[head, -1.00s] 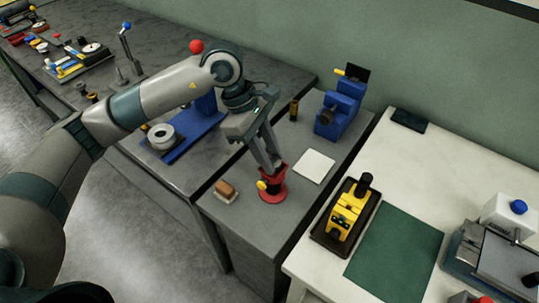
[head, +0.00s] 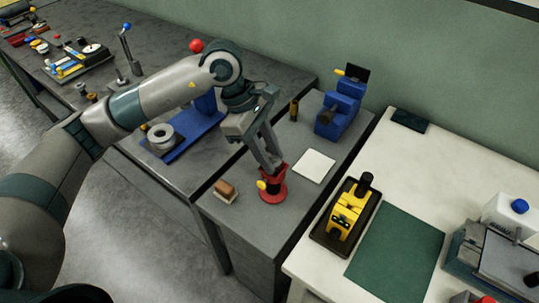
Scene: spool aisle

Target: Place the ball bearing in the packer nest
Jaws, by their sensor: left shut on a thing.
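A red bearing packer (head: 273,190) with a round base and a yellow knob on its left side stands on the grey bench; I take its cup to be the nest. My left gripper (head: 271,167) points down at the top of the packer, its fingers close together at the rim. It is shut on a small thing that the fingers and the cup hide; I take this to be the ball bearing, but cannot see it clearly. Whether it touches the nest cannot be told. My right gripper is not in view.
A brown block-like brush (head: 225,188) lies left of the packer, a white pad (head: 314,166) to the right. A blue machine (head: 340,108) stands behind. A yellow fixture (head: 347,212) and a green mat (head: 398,250) are on the white table.

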